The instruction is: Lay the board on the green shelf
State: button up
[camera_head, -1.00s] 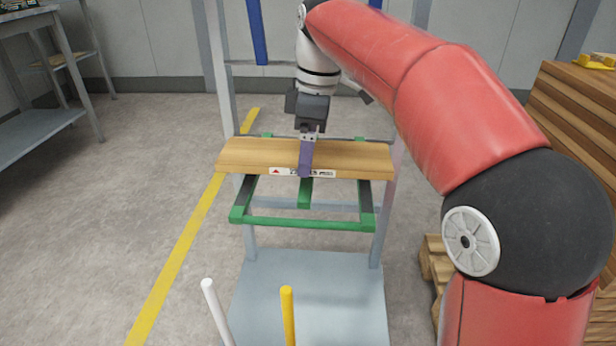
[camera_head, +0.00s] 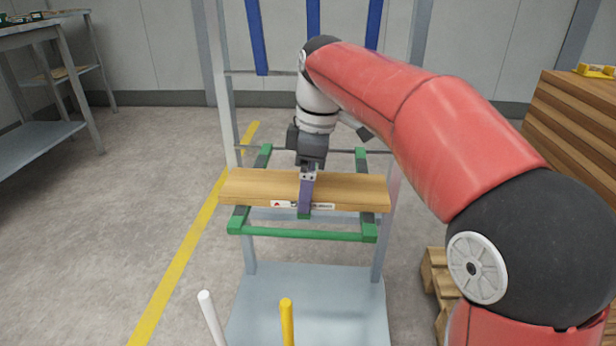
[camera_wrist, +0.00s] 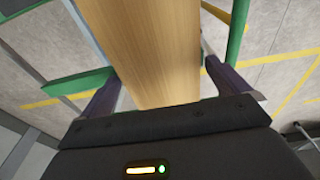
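The board (camera_head: 350,190) is a light wooden plank with a label on its front edge. It lies level and crosswise over the green shelf (camera_head: 300,234), an open frame of green rails. The board covers the middle of the side rails; the front rail and the rear ends show. I cannot tell whether it touches the rails. My gripper (camera_head: 306,190) reaches down from above, with a purple finger across the board's front edge.
Grey posts (camera_head: 225,90) stand at the rack's sides, and blue bars (camera_head: 314,30) hang above its back. A white rod (camera_head: 212,320) and a yellow rod (camera_head: 287,322) rise in front. Stacked timber (camera_head: 570,120) is at right.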

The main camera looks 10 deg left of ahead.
aim_at(316, 186)
jog(key=shift+r, duration=0.1)
notch_tip(316, 186, up, 12)
jog(key=d+p, duration=0.1)
jog(key=p, duration=0.3)
jog(key=shift+d, duration=0.2)
jog(key=s+d+f+m+t, duration=0.2)
jog(key=s+d+f+m, duration=0.6)
jog(key=s+d+m, duration=0.1)
jog(key=s+d+f+m+t+h, duration=0.1)
jog(key=s+d+f+m+t, duration=0.2)
jog(key=s+d+f+m, duration=0.6)
jog(key=s+d, duration=0.2)
jog(key=d, duration=0.1)
jog(key=shift+d+m+t, duration=0.3)
jog(key=shift+f, duration=0.1)
